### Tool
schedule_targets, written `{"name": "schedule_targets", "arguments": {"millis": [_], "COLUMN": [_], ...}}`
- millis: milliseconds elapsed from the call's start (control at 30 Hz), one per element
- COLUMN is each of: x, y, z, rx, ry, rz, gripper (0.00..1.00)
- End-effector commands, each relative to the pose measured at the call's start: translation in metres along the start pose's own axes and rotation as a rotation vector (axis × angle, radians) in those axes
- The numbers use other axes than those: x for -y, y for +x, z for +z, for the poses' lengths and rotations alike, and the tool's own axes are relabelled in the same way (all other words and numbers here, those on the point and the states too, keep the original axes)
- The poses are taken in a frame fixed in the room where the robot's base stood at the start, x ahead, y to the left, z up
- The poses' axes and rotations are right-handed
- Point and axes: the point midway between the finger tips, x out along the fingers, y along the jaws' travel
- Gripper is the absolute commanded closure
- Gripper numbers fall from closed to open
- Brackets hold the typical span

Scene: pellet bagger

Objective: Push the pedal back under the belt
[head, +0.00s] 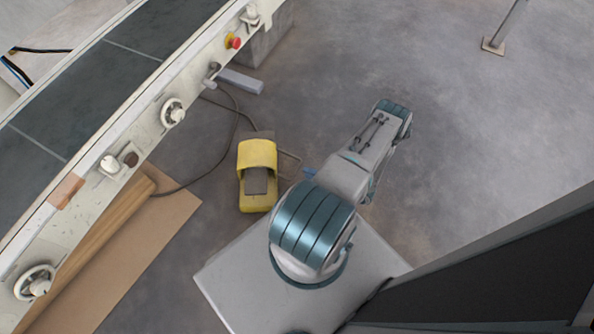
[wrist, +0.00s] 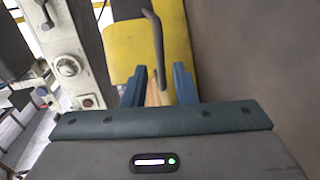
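The yellow foot pedal (head: 258,158) stands on the concrete floor to the right of the belt machine (head: 95,165), clear of its frame in the head view. A thin bar (head: 291,155) sticks out from the pedal's right side. My gripper (head: 309,173) is low, just right of that bar; mostly its blue fingertips show. In the wrist view the yellow pedal (wrist: 120,48) lies ahead. The dark bar (wrist: 157,45) reaches down toward the gap between my two blue fingers (wrist: 159,88). The fingers are apart, and I cannot tell whether either touches the bar.
A cable (head: 205,172) runs from the pedal to the machine. A brown cardboard sheet (head: 160,222) lies on the floor beside the frame at lower left. A grey block (head: 241,81) juts out above the pedal. A post foot (head: 493,45) stands at upper right. Floor between is clear.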

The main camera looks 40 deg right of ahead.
Motion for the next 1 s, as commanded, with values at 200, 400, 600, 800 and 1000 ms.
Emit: {"name": "schedule_targets", "arguments": {"millis": [200, 400, 600, 800, 1000], "x": [0.002, 0.001, 0.000, 0.000, 0.000], "y": [0.041, 0.059, 0.061, 0.061, 0.061], "z": [0.000, 0.000, 0.000, 0.000, 0.000], "rx": [-0.001, -0.001, 0.000, 0.000, 0.000], "ry": [0.000, 0.000, 0.001, 0.001, 0.001], "rz": [0.000, -0.001, -0.002, -0.002, -0.002], "gripper": [0.75, 0.75, 0.75, 0.94, 1.00]}}
